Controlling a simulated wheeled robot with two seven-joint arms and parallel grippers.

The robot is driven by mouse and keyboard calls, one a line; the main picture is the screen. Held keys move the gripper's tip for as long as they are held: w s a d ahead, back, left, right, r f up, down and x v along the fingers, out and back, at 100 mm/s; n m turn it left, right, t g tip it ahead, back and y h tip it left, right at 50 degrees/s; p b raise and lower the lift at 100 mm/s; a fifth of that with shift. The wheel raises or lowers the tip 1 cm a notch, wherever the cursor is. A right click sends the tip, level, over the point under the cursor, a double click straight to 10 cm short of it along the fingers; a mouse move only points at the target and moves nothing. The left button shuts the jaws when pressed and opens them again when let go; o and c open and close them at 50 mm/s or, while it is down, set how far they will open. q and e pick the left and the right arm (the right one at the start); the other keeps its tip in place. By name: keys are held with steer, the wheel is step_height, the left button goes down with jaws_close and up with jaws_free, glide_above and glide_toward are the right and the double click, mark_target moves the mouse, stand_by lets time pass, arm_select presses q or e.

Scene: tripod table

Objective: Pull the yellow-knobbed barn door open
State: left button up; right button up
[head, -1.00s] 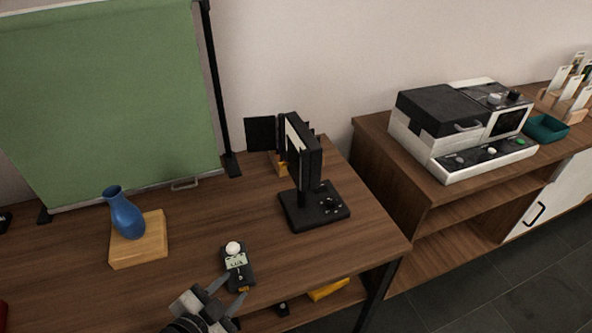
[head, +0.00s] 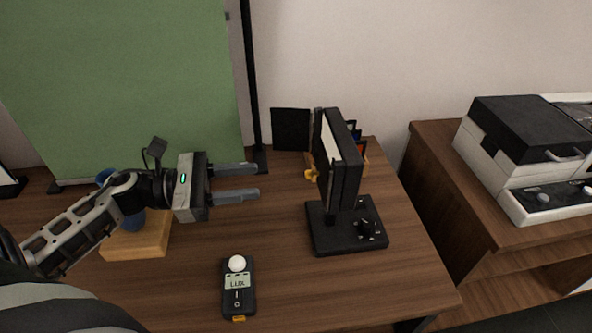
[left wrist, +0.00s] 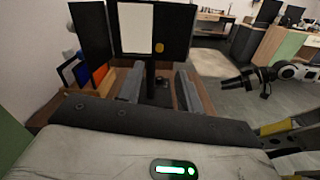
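The black lamp (head: 340,165) stands on a square base and its pale panel faces left. In the left wrist view, the white panel (left wrist: 136,28) has a black barn door (left wrist: 174,32) with a yellow knob (left wrist: 159,46) at its right. The knob (head: 311,174) also shows at the lamp's front in the head view. Another black flap (head: 290,129) stands out at the far side. My left gripper (head: 257,181) is open and empty, left of the knob and apart from it. My right gripper (left wrist: 245,82) shows small in the left wrist view; its opening is unclear.
A lux meter (head: 238,288) lies at the table's front. A blue vase (head: 130,222) on a wooden block (head: 140,240) is partly behind my left arm. A green backdrop (head: 120,80) stands behind. An organiser (left wrist: 85,90) sits beyond the lamp.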

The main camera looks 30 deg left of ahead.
arm_select(q)
steer(key=p+x, duration=0.2)
steer(key=x, duration=0.7)
jaws_close()
